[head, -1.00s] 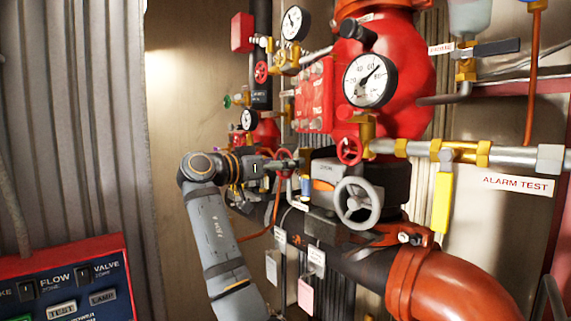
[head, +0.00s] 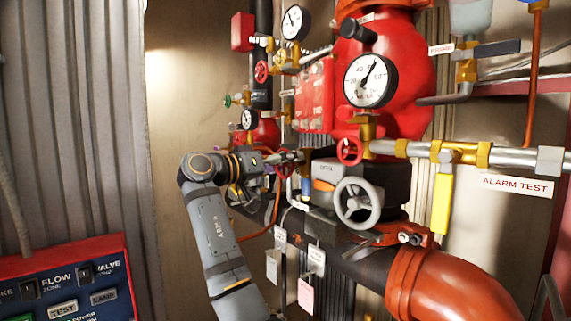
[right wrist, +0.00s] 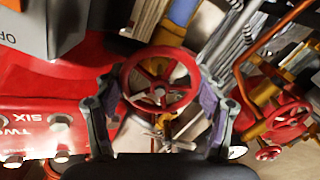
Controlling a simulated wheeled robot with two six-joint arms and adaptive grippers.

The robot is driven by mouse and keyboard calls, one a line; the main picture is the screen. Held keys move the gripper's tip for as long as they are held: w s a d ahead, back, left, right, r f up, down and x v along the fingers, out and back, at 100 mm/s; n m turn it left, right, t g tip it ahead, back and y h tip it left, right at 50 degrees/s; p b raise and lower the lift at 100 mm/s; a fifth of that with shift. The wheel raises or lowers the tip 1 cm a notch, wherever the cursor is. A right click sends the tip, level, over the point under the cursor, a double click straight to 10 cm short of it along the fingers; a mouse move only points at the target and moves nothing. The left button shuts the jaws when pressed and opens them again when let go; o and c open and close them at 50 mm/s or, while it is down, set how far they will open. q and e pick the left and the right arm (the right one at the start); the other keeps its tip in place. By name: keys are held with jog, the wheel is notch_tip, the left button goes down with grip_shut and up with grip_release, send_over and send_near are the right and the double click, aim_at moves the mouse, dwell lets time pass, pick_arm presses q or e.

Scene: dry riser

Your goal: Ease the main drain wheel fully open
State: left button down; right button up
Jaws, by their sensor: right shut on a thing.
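A red handwheel (right wrist: 159,92) with spokes sits between my right gripper's fingers in the right wrist view. The two grey fingers with purple pads press on opposite sides of its rim. In the head view my right gripper (head: 272,162) reaches the same wheel on the pipework left of the grey handwheel, and its fingers partly hide the wheel. No label naming this wheel is readable. My left gripper is not in view.
A grey handwheel (head: 359,203) and a small red wheel (head: 350,150) stand right of my gripper. A large pressure gauge (head: 370,80) sits above. Tags (head: 306,295) hang below. A control panel (head: 70,285) is at lower left. Bare wall (head: 195,85) lies left of the pipes.

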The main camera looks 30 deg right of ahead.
jog(key=o, duration=1.2)
jog(key=shift+a, duration=0.1)
jog(key=a, duration=0.8)
jog(key=s+a, duration=0.1)
jog(key=a, duration=0.3)
jog(key=shift+w, duration=0.1)
